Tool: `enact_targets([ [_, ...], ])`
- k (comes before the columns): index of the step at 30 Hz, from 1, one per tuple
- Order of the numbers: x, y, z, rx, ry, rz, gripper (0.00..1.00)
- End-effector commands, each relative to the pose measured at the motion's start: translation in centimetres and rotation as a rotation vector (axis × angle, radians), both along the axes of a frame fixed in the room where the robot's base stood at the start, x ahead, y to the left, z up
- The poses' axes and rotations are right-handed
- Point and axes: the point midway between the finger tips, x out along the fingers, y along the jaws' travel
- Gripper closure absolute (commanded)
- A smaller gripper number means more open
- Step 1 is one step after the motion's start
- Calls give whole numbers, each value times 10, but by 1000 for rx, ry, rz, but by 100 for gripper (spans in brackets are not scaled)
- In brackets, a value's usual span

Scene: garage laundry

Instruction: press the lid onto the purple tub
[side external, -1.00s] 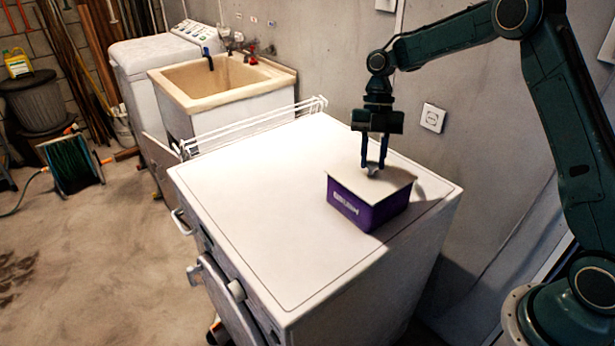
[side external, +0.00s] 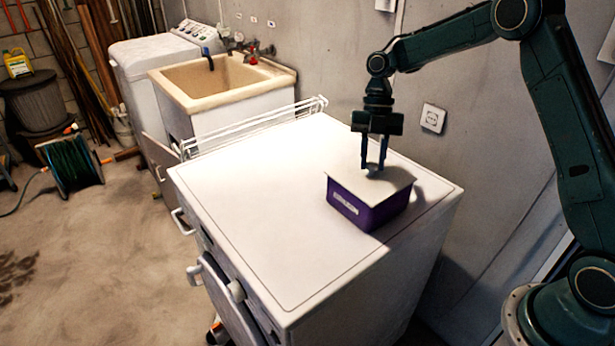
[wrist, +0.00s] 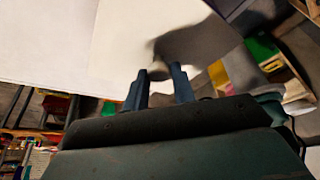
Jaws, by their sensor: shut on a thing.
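The purple tub (side external: 362,208) stands upright on the white machine top, a pale label on its front side. The light-coloured lid (side external: 345,178) lies over the tub's opening; whether it is fully seated I cannot tell. My gripper (side external: 374,170) points straight down above the lid and is shut on the small grey knob (side external: 373,171) at the lid's middle. In the wrist view my gripper's fingers (wrist: 160,85) stand either side of the grey knob (wrist: 158,72), with the pale lid beyond them.
The white machine top (side external: 255,190) is clear to the left of the tub. A white wire rack (side external: 250,127) runs along its far edge. A beige sink (side external: 222,82) stands behind. A grey wall (side external: 480,130) is close on the right.

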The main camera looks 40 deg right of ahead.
Motion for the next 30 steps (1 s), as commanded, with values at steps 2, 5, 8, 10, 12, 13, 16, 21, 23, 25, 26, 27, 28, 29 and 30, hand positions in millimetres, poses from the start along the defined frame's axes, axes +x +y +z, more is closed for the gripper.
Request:
enact_targets([
  [2, 0, 0, 0, 0, 0, 0, 100],
  [5, 0, 0, 0, 0, 0, 0, 100],
  [8, 0, 0, 0, 0, 0, 0, 100],
  [10, 0, 0, 0, 0, 0, 0, 61],
  [12, 0, 0, 0, 0, 0, 0, 49],
  [13, 0, 0, 0, 0, 0, 0, 49],
  [16, 0, 0, 0, 0, 0, 0, 49],
  [21, 0, 0, 0, 0, 0, -1, 29],
  [23, 0, 0, 0, 0, 0, 0, 27],
  [25, 0, 0, 0, 0, 0, 0, 27],
  [26, 0, 0, 0, 0, 0, 0, 27],
  [27, 0, 0, 0, 0, 0, 0, 27],
  [28, 0, 0, 0, 0, 0, 0, 27],
  [29, 0, 0, 0, 0, 0, -1, 27],
  [30, 0, 0, 0, 0, 0, 0, 27],
])
